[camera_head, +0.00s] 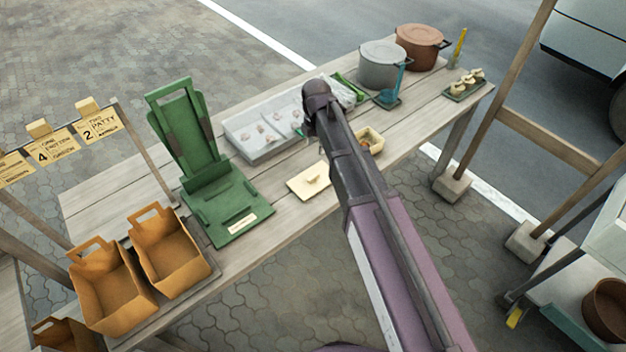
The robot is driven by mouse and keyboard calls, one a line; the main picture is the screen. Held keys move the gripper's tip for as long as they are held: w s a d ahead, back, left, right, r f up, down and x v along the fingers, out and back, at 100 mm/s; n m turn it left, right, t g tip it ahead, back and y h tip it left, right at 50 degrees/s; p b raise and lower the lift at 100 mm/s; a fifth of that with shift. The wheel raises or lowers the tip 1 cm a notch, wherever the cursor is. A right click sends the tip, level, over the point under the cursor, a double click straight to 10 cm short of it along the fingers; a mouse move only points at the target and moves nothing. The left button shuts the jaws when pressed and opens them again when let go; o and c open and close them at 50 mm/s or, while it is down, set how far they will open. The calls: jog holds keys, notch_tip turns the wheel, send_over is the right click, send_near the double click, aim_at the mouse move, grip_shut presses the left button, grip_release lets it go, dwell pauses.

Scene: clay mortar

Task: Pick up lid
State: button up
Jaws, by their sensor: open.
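A flat, square, cream lid (309,180) with a small raised handle lies on the wooden table near its front edge, left of my arm. A small cream box (371,139) with brown and orange contents stands open to the right of my arm. My arm reaches up from the bottom across the table and ends in a dark rounded joint near the pale tray. I cannot make out gripper fingers; they are outside the view or hidden behind the arm. Nothing visible touches the lid.
A green stand (218,190) is left of the lid, with orange bags (170,252) further left. Behind are a pale compartmented tray (262,132), a grey pot (381,66) and a brown pot (420,47). A small tray (463,92) is at the right end.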

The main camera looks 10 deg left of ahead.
jog(key=shift+f, duration=0.15)
jog(key=b, duration=0.9)
send_over(315, 175)
notch_tip(315, 175, down, 8)
jog(key=shift+w+f, duration=0.1)
jog(key=shift+f, duration=0.05)
jog(key=shift+f, duration=0.1)
dwell(0.4)
jog(key=shift+f+b, duration=2.4)
jog(key=shift+f, duration=0.1)
grip_shut()
